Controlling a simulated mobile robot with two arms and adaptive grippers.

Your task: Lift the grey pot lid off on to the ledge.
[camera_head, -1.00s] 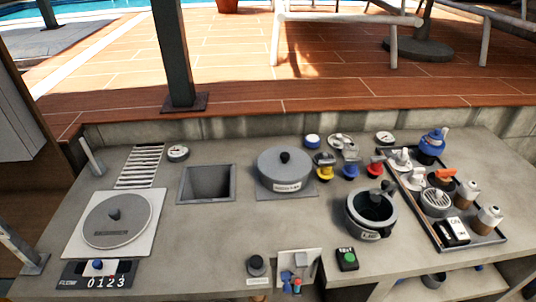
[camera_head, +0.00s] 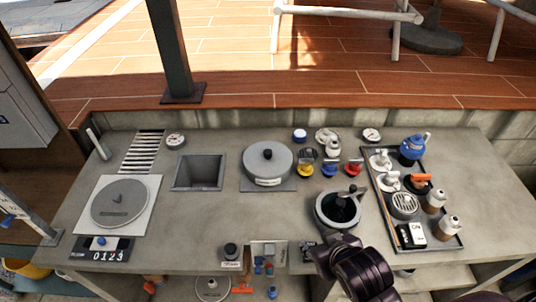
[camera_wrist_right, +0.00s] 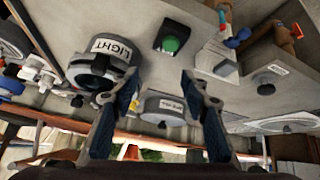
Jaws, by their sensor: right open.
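The grey pot (camera_head: 267,178), with a white label on its side, stands on a square plate at the middle of the counter. Its flat grey lid (camera_head: 252,160), with a black knob on top, sits on it. In the right wrist view a grey labelled pot (camera_wrist_right: 163,110) shows upside down between my fingers, farther off. My right gripper (camera_head: 328,250) is open and empty near the counter's front edge, well apart from the pot. Its two fingers also show in the wrist view (camera_wrist_right: 160,88). My left gripper is out of view.
A dark open pot (camera_head: 322,212) marked LIGHT stands close beyond my right gripper. A tray (camera_head: 378,205) of bottles is at the right. Coloured valves (camera_head: 329,169) stand right of the grey pot, a square pit (camera_head: 200,172) left of it.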

